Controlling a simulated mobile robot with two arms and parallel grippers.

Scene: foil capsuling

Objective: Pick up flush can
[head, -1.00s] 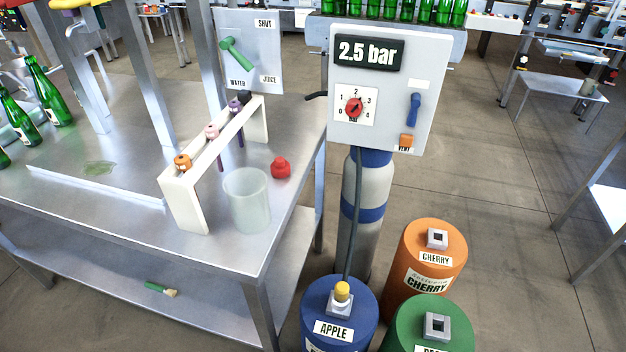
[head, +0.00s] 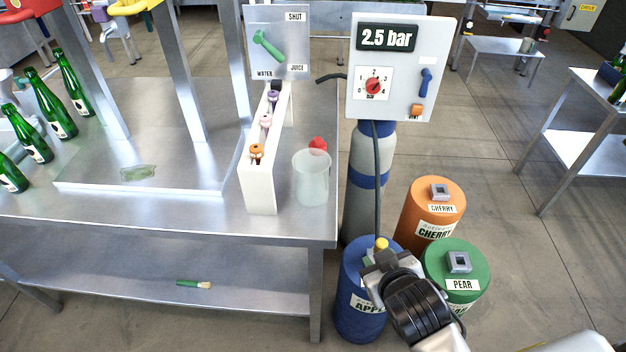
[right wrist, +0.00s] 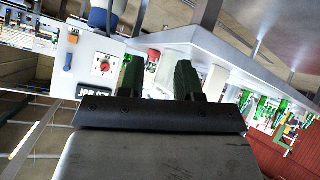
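Nothing in view carries a flush can label. My left gripper is not in view.
An orange CHERRY keg (head: 437,208) and a green PEAR keg (head: 470,276) stand beside the APPLE keg. A grey gas cylinder (head: 364,200) stands behind, under the 2.5 bar panel (head: 440,60). A translucent beaker (head: 312,180) stands near the steel table's edge.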

